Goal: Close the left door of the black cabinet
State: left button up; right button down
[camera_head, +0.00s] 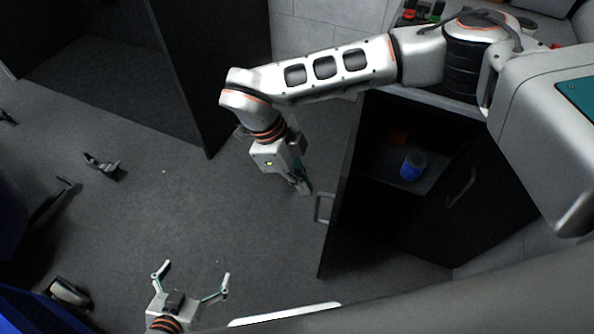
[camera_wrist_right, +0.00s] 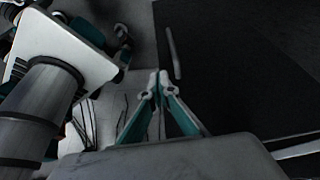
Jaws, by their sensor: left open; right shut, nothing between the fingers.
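The black cabinet (camera_head: 430,225) stands at the right in the head view. Its left door (camera_head: 345,225) is swung open toward the floor area, with a metal handle (camera_head: 323,208) on its left-hand side. My right gripper (camera_head: 303,186) is shut and empty, just up and left of that handle, apparently apart from it. In the right wrist view the shut fingertips (camera_wrist_right: 158,77) are beside a dark panel (camera_wrist_right: 235,75) with a light bar-like handle (camera_wrist_right: 173,53). My left gripper (camera_head: 191,280) is open and empty at the bottom of the head view, well away from the door.
A blue cup-like item (camera_head: 412,166) stands on a shelf inside the cabinet. A large dark cabinet (camera_head: 190,60) stands at upper left. Grey floor (camera_head: 200,210) between is mostly clear.

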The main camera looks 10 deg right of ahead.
aim_at(320, 195)
jog(key=d, duration=0.1)
jog(key=s+d+f, duration=0.1)
jog(key=d+f, duration=0.1)
jog(key=shift+s+d+f, duration=0.2)
jog(key=shift+s+d, duration=0.05)
jog(key=shift+s, duration=0.1)
jog(key=shift+s+d+p, duration=0.25)
jog(key=shift+d+p, duration=0.05)
jog(key=shift+d, duration=0.2)
jog(key=shift+d, duration=0.1)
